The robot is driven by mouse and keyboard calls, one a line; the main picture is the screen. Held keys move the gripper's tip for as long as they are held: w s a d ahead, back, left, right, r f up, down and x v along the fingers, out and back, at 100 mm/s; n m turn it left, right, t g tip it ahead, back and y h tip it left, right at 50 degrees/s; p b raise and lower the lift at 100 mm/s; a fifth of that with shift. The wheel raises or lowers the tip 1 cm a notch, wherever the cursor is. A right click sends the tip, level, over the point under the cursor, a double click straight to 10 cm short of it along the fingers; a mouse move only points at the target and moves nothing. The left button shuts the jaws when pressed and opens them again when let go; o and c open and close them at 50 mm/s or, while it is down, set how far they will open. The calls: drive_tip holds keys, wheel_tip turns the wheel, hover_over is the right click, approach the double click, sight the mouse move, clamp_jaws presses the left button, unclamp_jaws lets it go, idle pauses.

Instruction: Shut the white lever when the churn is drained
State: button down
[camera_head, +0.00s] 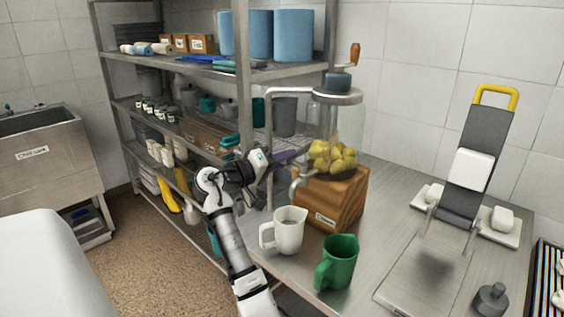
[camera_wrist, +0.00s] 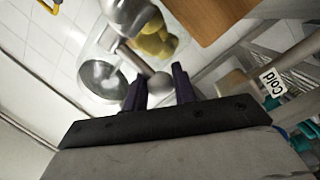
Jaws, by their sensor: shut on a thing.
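The churn (camera_head: 347,120) is a clear jar with a crank on top, on a wooden block (camera_head: 345,195). Yellow lumps lie in its bottom; I see no pool of milky liquid around them. A metal spout (camera_head: 299,182) juts from its left side. The lever (camera_wrist: 159,84) looks pale grey, a rod with a ball end. My gripper (camera_head: 296,155) reaches the churn from the left; in the wrist view its dark purple fingers (camera_wrist: 160,88) are shut on the lever's ball end. A white jug (camera_head: 289,232) stands below the spout; its contents are unclear.
A green jug (camera_head: 337,262) stands on the metal counter (camera_head: 385,240), right of the white jug. A slicer-like stand (camera_head: 475,150) with a yellow handle is at the right. A loaded shelf rack (camera_head: 240,90) rises close behind my arm. A sink (camera_head: 45,150) is at far left.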

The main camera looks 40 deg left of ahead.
drive_tip(key=shift+w+d, duration=0.1)
drive_tip(key=shift+d, duration=0.05)
drive_tip(key=c, duration=1.2)
unclamp_jaws()
drive_tip(key=shift+o, duration=0.2)
drive_tip(key=b+v, duration=0.3)
drive_tip(key=v, duration=1.1)
drive_tip(key=shift+b, duration=0.35)
drive_tip(key=shift+w, duration=0.15)
